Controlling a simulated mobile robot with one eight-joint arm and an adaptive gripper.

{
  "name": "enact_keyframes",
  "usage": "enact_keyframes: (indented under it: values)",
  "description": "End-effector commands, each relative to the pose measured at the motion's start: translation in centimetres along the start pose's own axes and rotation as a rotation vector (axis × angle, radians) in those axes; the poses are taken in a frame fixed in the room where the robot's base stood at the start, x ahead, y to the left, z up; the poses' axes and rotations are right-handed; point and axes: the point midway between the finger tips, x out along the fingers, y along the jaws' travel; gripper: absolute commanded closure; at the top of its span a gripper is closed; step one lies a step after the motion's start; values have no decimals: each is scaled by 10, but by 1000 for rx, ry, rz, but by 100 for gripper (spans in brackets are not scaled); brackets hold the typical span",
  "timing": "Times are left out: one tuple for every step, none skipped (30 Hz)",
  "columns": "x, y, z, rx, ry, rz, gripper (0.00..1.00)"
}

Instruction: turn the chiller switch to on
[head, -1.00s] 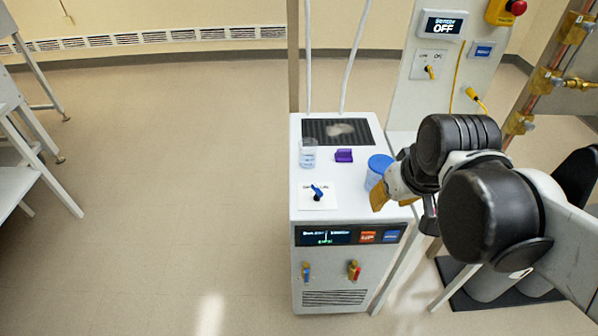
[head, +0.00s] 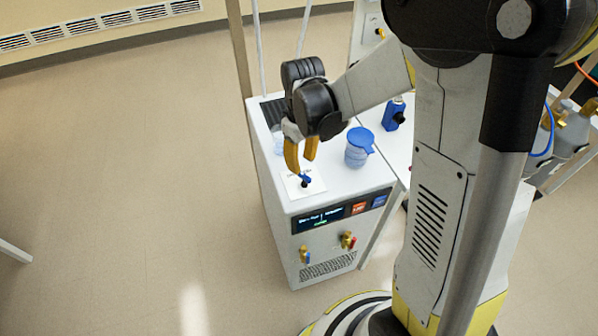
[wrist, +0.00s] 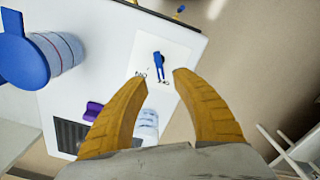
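The chiller (head: 330,188) is a white box with a dark display on its front. Its switch is a small blue knob (head: 306,181) on a white label plate (head: 296,188) near the front edge of the top. In the wrist view the knob (wrist: 158,66) stands on the plate, with small lettering beside it that I cannot read surely. My gripper (head: 302,167) points down just above the knob. In the wrist view its yellow fingers (wrist: 158,78) are spread, with nothing between them. The knob appears just beyond the fingertips, roughly centred on the gap, with no contact visible.
A jar with a blue lid (head: 357,149) stands on the chiller top right of my gripper. A clear beaker (wrist: 148,124) and a purple item (wrist: 93,111) lie behind the fingers. A blue bottle (head: 393,114) stands farther right. Two valves (head: 348,240) project from the front.

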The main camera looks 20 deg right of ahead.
Motion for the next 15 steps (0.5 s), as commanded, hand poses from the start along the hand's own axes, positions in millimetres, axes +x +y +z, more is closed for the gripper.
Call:
enact_keyframes:
  values:
    - [14, 0, -1, 0, 0, 0, 68]
    - [20, 0, 0, 0, 0, 0, 68]
    - [27, 0, 0, 0, 0, 0, 68]
    - [31, 0, 0, 0, 0, 0, 68]
    - [36, 0, 0, 0, 0, 0, 68]
    - [40, 0, 0, 1, 1, 0, 68]
    - [44, 0, 0, 1, 1, 0, 68]
    - [46, 0, 0, 1, 1, 0, 68]
    - [49, 0, 0, 1, 1, 0, 68]
    - [51, 0, 0, 1, 1, 0, 68]
    - [52, 0, 0, 1, 1, 0, 68]
    - [53, 0, 0, 1, 1, 0, 68]
    - [53, 0, 0, 1, 1, 0, 68]
    - [53, 0, 0, 1, 1, 0, 68]
    - [53, 0, 0, 1, 1, 0, 68]
